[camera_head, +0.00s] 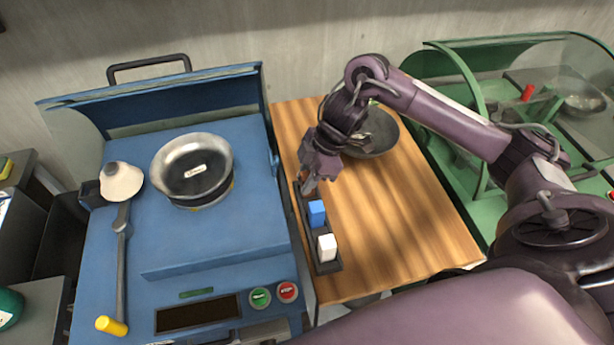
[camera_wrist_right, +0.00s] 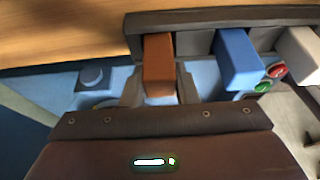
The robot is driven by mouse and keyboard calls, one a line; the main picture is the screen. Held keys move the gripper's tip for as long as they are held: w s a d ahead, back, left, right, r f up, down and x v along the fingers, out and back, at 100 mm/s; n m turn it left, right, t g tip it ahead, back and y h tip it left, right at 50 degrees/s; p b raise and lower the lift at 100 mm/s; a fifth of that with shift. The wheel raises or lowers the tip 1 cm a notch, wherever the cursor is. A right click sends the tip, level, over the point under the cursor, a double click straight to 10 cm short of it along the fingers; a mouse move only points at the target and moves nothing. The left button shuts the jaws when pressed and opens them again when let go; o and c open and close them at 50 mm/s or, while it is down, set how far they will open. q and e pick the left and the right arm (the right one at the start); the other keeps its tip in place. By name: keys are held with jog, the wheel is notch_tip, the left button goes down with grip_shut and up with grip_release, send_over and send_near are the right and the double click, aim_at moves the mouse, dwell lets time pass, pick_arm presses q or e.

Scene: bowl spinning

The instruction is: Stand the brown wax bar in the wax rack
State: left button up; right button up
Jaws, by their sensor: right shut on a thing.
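The wax rack (camera_head: 331,268) is a dark narrow holder along the left edge of the wooden table. It also shows in the wrist view (camera_wrist_right: 220,16). A blue bar (camera_head: 317,212) and a white bar (camera_head: 327,247) stand in it. My right gripper (camera_head: 308,187) is at the rack's far end, pointing down. It is shut on the brown wax bar (camera_wrist_right: 159,66), which shows between the fingers in the wrist view. The bar is lined up with the blue bar (camera_wrist_right: 238,58) at the rack's end slot. I cannot tell whether its bottom touches the rack floor. My left gripper is out of view.
A dark bowl (camera_head: 376,134) sits on the wooden table (camera_head: 400,220) behind my right arm. A blue machine (camera_head: 220,240) with a metal bowl (camera_head: 192,166) stands left of the rack. A green-framed case (camera_head: 480,190) is at right. The table's right part is clear.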

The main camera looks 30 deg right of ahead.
jog(key=o, duration=0.6)
jog(key=shift+f, duration=0.15)
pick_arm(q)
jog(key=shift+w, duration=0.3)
pick_arm(e)
jog(key=o, duration=0.4)
jog(key=shift+o, duration=0.2)
pick_arm(q)
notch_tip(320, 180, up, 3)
jog(key=p, duration=0.2)
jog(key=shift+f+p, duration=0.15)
jog(key=shift+p, duration=0.2)
pick_arm(e)
jog(key=v, duration=1.2)
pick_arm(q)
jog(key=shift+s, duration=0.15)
pick_arm(e)
jog(key=shift+s, duration=0.15)
